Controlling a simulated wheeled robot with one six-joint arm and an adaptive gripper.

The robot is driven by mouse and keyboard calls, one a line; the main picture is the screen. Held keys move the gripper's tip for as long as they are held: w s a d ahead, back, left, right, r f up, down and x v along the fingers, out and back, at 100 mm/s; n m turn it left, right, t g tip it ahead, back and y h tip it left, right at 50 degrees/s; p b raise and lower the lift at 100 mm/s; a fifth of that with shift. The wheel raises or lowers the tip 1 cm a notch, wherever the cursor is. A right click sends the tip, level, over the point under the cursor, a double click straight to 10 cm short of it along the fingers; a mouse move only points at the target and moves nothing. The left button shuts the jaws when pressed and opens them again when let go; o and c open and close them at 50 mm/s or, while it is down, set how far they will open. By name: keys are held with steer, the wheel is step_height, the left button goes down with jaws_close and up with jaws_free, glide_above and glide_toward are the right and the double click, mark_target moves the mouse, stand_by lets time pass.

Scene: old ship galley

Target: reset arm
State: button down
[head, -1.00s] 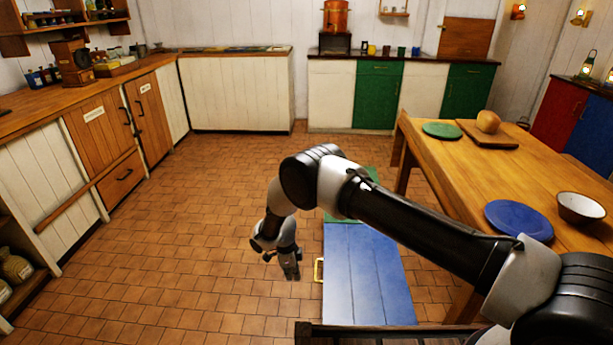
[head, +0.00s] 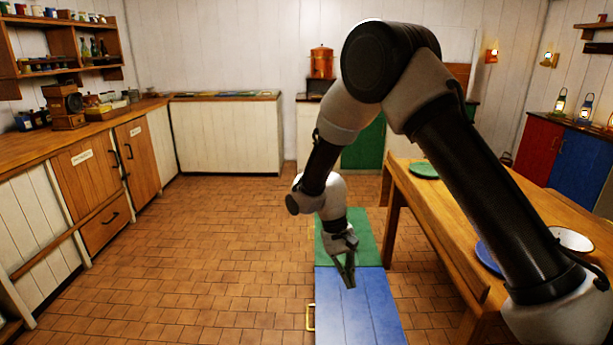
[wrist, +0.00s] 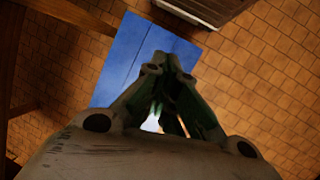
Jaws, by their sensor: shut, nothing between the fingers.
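My gripper (head: 347,272) hangs in the middle of the head view, at the end of my raised and bent arm. It points down above the blue and green panels on the floor side. Its fingers are together and hold nothing. In the wrist view my gripper (wrist: 170,62) shows its fingers converging in front of the blue panel (wrist: 125,60). No object is between the fingertips.
The blue panel (head: 355,310) and green panel (head: 368,225) lie low beside the wooden table (head: 440,215). A green plate (head: 423,170), a blue plate (head: 487,258) and a white bowl (head: 572,240) are on the table. Tiled floor (head: 210,240) is clear at left.

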steer(key=s+d+r+n+t+y, duration=0.1)
steer(key=s+d+r, duration=0.2)
steer(key=d+r, duration=0.4)
steer(key=s+d+r+n+y, duration=0.1)
steer(key=s+d+r, duration=0.25)
steer(key=r, duration=0.65)
steer(key=s+d+r+m+t, duration=0.3)
steer(key=s+d+r+t, duration=0.3)
steer(key=s+d+r, duration=0.9)
steer(key=shift+m+t+y, duration=0.3)
steer(key=shift+m+y, duration=0.1)
